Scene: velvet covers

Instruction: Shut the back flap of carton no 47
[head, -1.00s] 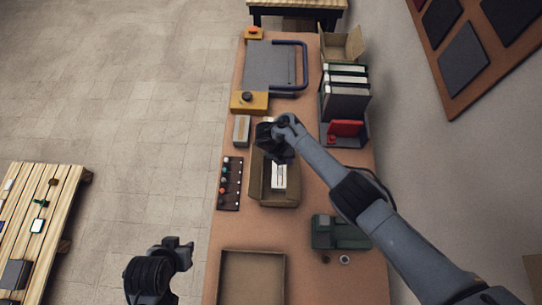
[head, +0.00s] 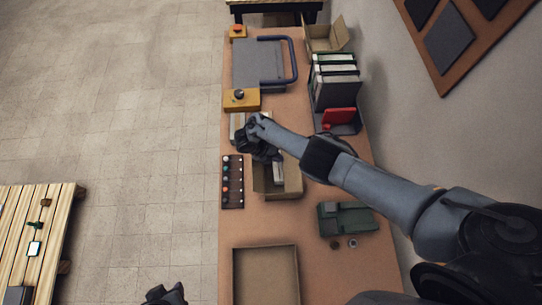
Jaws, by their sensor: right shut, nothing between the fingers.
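An open brown carton (head: 291,191) stands mid-table with pale items (head: 277,173) inside; no number is readable on it. My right gripper (head: 268,158) is shut and empty, over the carton's back left part. The gripper and forearm hide most of the carton's back edge, so I cannot tell how its back flap stands or whether I touch it. My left gripper (head: 166,295) shows only in part at the bottom edge, away from the carton, its fingers unclear.
A rack of colored knobs (head: 232,181) lies left of the carton, a green device (head: 345,219) to the front right. A shallow tray (head: 265,248) lies in front. Books (head: 335,80) and another open carton (head: 327,36) stand at the back right.

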